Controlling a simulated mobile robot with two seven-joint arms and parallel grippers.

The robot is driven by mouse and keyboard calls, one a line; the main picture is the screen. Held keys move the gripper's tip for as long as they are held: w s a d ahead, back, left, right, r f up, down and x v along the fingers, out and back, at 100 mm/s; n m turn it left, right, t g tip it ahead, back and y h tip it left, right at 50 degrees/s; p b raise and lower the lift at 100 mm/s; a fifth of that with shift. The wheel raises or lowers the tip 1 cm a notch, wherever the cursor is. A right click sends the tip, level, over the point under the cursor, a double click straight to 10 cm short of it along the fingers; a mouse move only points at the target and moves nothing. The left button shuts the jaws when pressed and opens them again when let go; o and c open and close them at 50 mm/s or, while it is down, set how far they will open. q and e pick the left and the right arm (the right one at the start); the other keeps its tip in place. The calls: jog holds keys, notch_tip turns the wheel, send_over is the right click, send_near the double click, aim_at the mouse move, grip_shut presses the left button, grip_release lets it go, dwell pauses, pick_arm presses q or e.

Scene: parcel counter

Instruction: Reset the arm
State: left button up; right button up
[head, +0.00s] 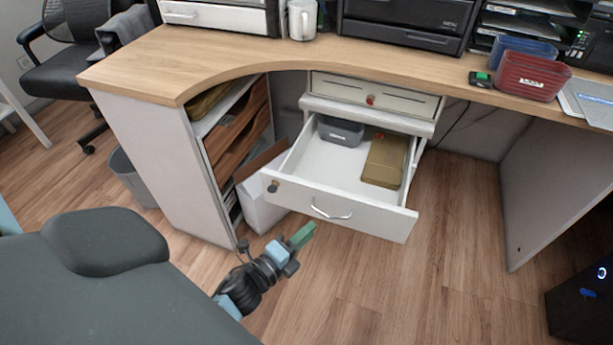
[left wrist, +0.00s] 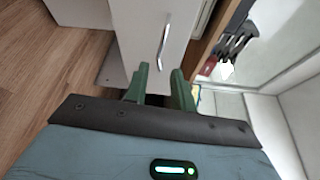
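My left gripper (head: 303,235) is in front of the open drawer, below and left of its curved metal handle (head: 331,214). In the left wrist view its two green fingers (left wrist: 160,80) stand apart with nothing between them, and the handle (left wrist: 164,45) shows beyond them. The gripper is apart from the handle. The white drawer (head: 300,191) is pulled far out and holds a grey box (head: 341,131) and a stack of olive-brown envelopes (head: 384,161). My right gripper is not in view.
Above is the curved wooden counter (head: 230,50) with a white mug (head: 302,19), a red bin (head: 530,76) and a blue bin (head: 524,50). A closed drawer (head: 372,94) sits above the open one. A white panel (head: 155,160) stands left. Floor right of the drawer is clear.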

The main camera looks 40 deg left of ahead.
pick_arm(q)
jog(key=shift+w, duration=0.1)
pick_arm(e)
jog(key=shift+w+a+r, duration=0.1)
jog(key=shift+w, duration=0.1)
